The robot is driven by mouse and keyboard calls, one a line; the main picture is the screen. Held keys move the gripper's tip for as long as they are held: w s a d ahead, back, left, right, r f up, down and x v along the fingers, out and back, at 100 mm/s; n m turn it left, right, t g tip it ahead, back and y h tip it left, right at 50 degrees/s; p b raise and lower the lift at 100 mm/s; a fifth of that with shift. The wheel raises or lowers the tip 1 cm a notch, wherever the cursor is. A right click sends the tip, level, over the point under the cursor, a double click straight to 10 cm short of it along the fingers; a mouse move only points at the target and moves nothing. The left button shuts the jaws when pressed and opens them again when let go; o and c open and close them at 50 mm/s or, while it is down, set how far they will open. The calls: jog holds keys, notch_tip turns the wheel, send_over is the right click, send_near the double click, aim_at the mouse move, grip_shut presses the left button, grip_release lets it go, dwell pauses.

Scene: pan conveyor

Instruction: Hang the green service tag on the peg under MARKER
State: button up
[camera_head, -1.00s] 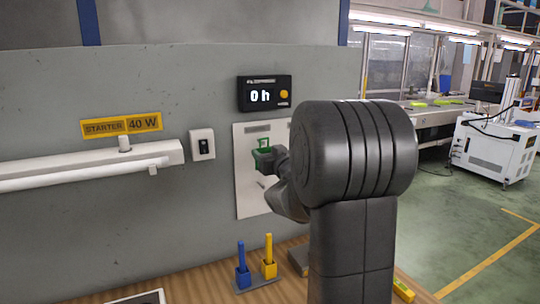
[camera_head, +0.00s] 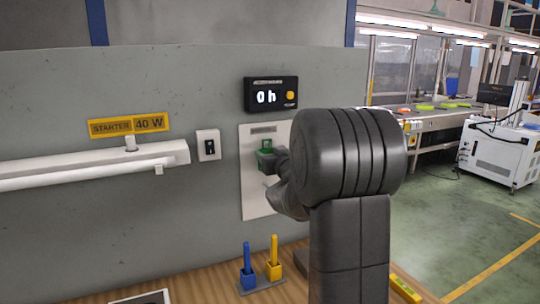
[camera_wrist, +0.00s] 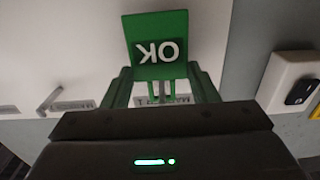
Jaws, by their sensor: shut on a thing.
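The green service tag (camera_wrist: 157,45) shows the letters OK, upside down in the wrist view. My gripper (camera_wrist: 161,88) is shut on it, with a green finger on each side of the tag's lower end. In the head view the tag (camera_head: 265,144) is in front of the white board (camera_head: 252,195), and my gripper (camera_head: 266,162) is partly hidden by my arm. One bare peg (camera_wrist: 48,100) stands beside a small label in the wrist view. Whether the tag touches a peg cannot be told.
A switch box (camera_head: 208,145) and a lamp tube (camera_head: 80,172) are on the wall left of the board. A display (camera_head: 271,94) reading "0 h" hangs above it. Blue and yellow holders (camera_head: 260,268) stand on the wooden bench below.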

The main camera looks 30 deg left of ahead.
jog(key=o, duration=1)
jog(key=shift+o, duration=0.2)
jog(key=b+v, duration=0.2)
jog(key=v, duration=1.2)
jog(key=shift+a, duration=0.1)
jog(key=p+x, duration=0.2)
jog(key=x, duration=1.1)
jog(key=shift+w+a, duration=0.3)
jog(key=shift+r, duration=0.15)
jog(key=shift+s+d+r, duration=0.1)
jog(key=shift+s+d, duration=0.1)
jog(key=shift+d, duration=0.05)
